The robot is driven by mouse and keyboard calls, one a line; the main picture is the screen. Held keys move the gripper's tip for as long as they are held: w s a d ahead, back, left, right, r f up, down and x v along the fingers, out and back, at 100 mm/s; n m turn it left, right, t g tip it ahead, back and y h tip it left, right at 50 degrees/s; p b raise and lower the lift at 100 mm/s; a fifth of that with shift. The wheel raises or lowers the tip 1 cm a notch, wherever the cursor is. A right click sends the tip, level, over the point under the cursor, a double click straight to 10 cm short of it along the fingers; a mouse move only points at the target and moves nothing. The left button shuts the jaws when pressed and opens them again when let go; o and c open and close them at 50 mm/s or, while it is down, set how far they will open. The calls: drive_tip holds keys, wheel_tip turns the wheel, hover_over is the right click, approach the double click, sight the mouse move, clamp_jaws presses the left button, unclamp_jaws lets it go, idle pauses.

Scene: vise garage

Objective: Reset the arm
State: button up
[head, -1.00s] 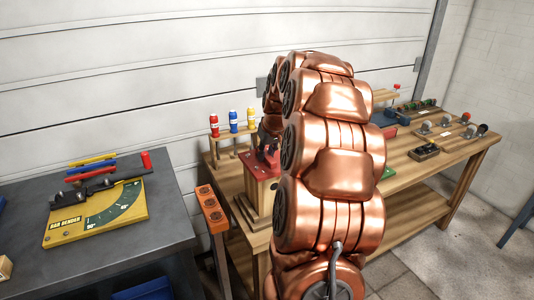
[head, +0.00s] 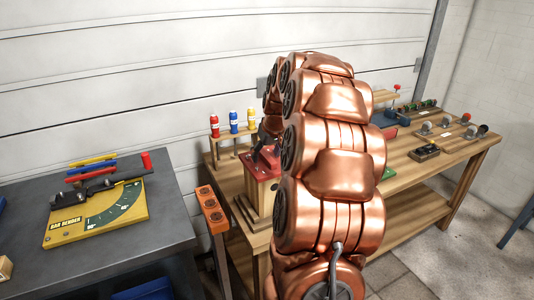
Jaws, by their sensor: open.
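My copper arm (head: 335,175) fills the middle of the head view, rising and folding over to the back. My gripper (head: 266,142) shows only in part as a dark shape at the arm's far left side. It is open, just above or in front of a red vise (head: 262,165) on a wooden post. The arm hides most of the gripper and part of the vise. I cannot tell whether the two touch. I see nothing held in the gripper.
A wooden bench (head: 440,160) with small tools and knobs stands behind and right. A rack with red, blue and yellow bottles (head: 233,122) is left of the gripper. A grey table (head: 120,250) with a yellow bar bender (head: 95,215) is at left. An orange-topped stand (head: 211,210) is between.

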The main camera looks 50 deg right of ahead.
drive_tip(key=shift+r, duration=0.1)
idle(0.4)
drive_tip(key=shift+r+p, duration=0.4)
drive_tip(key=shift+r, duration=3.05)
drive_tip(key=s+a+f+n+g+y, duration=0.1)
drive_tip(key=s+a, duration=0.3)
drive_tip(key=a, duration=0.8)
drive_tip(key=s+a+f+n+g+y, duration=0.1)
drive_tip(key=s+a+f, duration=0.15)
drive_tip(key=a, duration=1.05)
drive_tip(key=s+a+f+g, duration=0.1)
drive_tip(key=s+a+f, duration=0.1)
drive_tip(key=s+a, duration=0.2)
drive_tip(key=s+a+f+n+g, duration=0.1)
drive_tip(key=s+a, duration=0.3)
drive_tip(key=s, duration=0.7)
drive_tip(key=s+a+f+g, duration=0.2)
drive_tip(key=s+a+f, duration=0.1)
drive_tip(key=s, duration=0.5)
drive_tip(key=shift+s+a+f+n+h, duration=0.2)
drive_tip(key=shift+a+f+n+h, duration=0.15)
drive_tip(key=shift+a, duration=0.2)
